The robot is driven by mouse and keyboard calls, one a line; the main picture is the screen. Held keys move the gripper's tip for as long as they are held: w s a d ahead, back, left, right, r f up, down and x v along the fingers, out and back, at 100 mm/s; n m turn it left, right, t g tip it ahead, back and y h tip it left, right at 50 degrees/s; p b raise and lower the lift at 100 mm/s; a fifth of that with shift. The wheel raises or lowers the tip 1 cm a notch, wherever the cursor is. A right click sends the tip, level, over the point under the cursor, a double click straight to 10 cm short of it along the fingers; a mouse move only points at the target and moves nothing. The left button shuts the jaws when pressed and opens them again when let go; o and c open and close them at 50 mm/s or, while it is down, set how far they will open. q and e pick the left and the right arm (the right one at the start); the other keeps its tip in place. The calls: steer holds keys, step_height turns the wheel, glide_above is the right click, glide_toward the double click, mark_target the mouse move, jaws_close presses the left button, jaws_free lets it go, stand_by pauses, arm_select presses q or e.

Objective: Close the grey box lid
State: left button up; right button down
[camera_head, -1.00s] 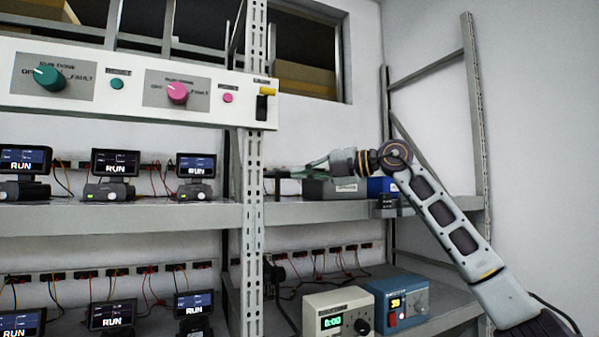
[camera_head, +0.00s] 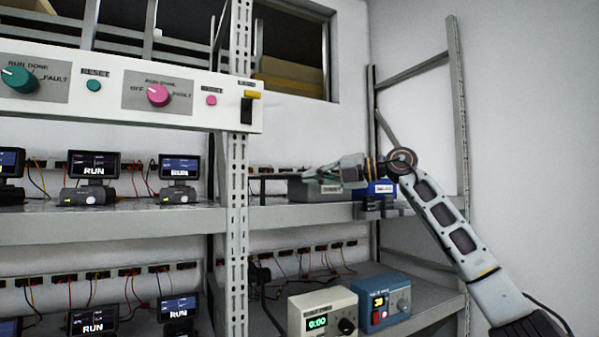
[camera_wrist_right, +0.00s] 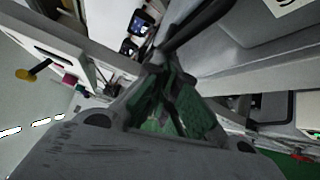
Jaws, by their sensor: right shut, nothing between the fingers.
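The grey box (camera_head: 310,193) sits on the upper shelf right of the slotted post, with a small label on its front. My right gripper (camera_head: 324,172) comes in from the right and is low over the box top, pointing left. Its green-padded fingers (camera_wrist_right: 165,108) are shut and empty in the right wrist view. A large grey surface (camera_wrist_right: 235,60) lies close beside them there; I cannot tell whether it is the lid. The lid's position is unclear in the head view, and I cannot tell whether the gripper touches it. My left gripper is out of view.
A blue box (camera_head: 382,187) stands right of the grey box, behind my wrist. The slotted post (camera_head: 237,200) and white switch panel (camera_head: 215,105) stand at left. A cream instrument (camera_head: 322,312) and blue instrument (camera_head: 384,300) are on the lower shelf.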

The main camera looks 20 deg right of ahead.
mark_target(332, 175)
steer(key=d+p, duration=0.3)
steer(key=d, duration=0.4)
steer(key=shift+w+d, duration=0.15)
steer(key=shift+d, duration=0.05)
steer(key=shift+f, duration=0.1)
stand_by(0.3)
